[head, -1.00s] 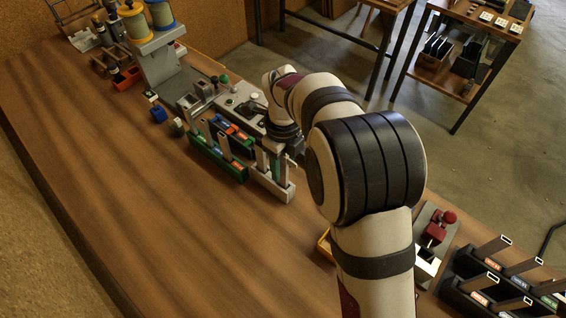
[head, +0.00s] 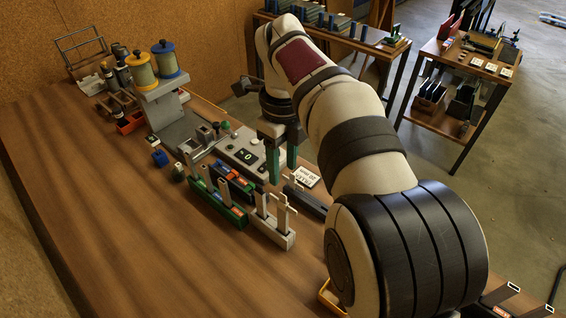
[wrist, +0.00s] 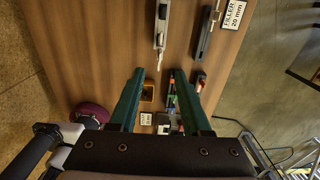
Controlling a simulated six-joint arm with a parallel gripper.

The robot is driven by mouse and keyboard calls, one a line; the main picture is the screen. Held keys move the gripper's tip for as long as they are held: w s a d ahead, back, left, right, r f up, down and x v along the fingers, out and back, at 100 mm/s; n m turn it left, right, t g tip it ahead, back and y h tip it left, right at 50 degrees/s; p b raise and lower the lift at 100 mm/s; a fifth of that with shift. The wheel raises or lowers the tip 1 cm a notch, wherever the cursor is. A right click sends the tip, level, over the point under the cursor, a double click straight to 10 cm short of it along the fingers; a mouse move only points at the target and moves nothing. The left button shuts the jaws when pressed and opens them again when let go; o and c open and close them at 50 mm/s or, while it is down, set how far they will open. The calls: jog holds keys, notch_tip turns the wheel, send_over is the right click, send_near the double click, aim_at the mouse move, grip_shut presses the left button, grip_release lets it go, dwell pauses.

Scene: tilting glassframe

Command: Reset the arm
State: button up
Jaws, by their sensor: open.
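My gripper (head: 281,165) hangs over the far right part of the bench in the head view, its two green fingers pointing down and apart. In the wrist view my gripper (wrist: 158,74) shows both green fingers spread, with nothing held between them. The fingers appear to be above the bench, clear of the objects below. My arm rises from the lower right and bends over toward the back; it hides part of the bench's right side.
A grey slotted holder (head: 278,234) and a green rack (head: 229,213) stand near the gripper. A control box (head: 240,151) and a spool stand (head: 165,92) are farther left. A filler card (head: 306,176) lies at the edge. The bench's (head: 130,235) front left is clear.

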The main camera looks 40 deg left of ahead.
dwell(0.4)
jog(key=d+r+n, duration=0.3)
jog(key=d+n, duration=0.1)
jog(key=d, duration=1.3)
jog(key=s+d+f+n+y, duration=0.1)
jog(key=s+d+f+n, duration=0.3)
jog(key=s+d, duration=0.3)
jog(key=s+d+f+n, duration=0.3)
jog(key=s+d+n, duration=0.1)
jog(key=s+d, duration=0.4)
jog(key=shift+d+f+y, duration=0.4)
jog(key=shift+d, duration=0.4)
